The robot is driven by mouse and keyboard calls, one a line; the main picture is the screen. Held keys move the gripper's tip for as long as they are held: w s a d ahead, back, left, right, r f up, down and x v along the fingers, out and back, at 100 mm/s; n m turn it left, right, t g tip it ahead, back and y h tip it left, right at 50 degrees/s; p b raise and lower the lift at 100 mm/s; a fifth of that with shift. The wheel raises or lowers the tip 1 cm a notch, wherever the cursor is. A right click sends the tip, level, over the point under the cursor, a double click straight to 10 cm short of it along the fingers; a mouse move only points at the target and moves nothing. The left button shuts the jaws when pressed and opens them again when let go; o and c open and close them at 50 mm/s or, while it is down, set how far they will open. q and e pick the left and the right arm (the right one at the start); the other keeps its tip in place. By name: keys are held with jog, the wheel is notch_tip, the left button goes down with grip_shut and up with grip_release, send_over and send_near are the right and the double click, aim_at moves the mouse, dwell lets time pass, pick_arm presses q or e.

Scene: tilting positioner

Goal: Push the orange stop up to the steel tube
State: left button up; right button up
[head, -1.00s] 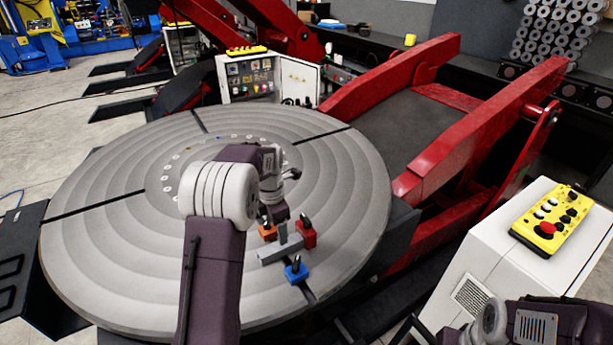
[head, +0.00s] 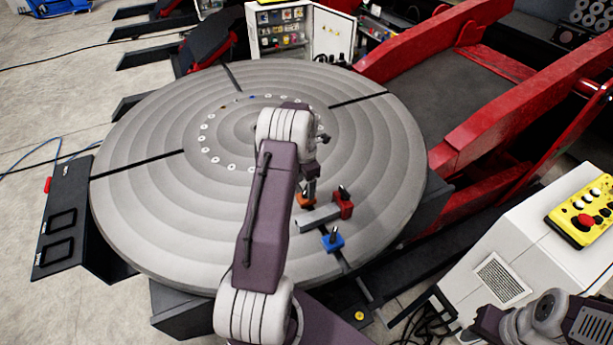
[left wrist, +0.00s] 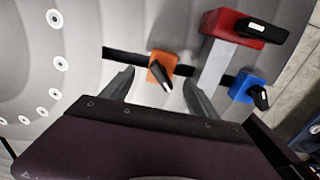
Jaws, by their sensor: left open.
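The orange stop (head: 305,200) with a black handle sits in a dark slot of the round grey table; it also shows in the left wrist view (left wrist: 158,66). The steel tube (head: 318,217) lies across the slot, a short gap from the orange stop, seen in the left wrist view (left wrist: 213,66) too. My left gripper (left wrist: 159,78) is open, its fingers apart on either side of the orange stop in that view. In the head view my left gripper (head: 308,188) is just over the stop, its fingertips hard to see. Contact cannot be told. My right gripper is out of view.
A red stop (head: 345,205) stands at the tube's far end, and a blue stop (head: 333,241) sits across the tube from the orange one. A yellow control box (head: 585,215) is at right. The round table's left side (head: 150,220) is clear.

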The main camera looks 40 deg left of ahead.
aim_at(306, 200)
pick_arm(q)
notch_tip(306, 200, down, 5)
jog(key=shift+d+f+p, duration=0.1)
jog(key=shift+d+p, duration=0.05)
jog(key=shift+p, duration=0.5)
jog(key=shift+f, duration=0.35)
grip_shut()
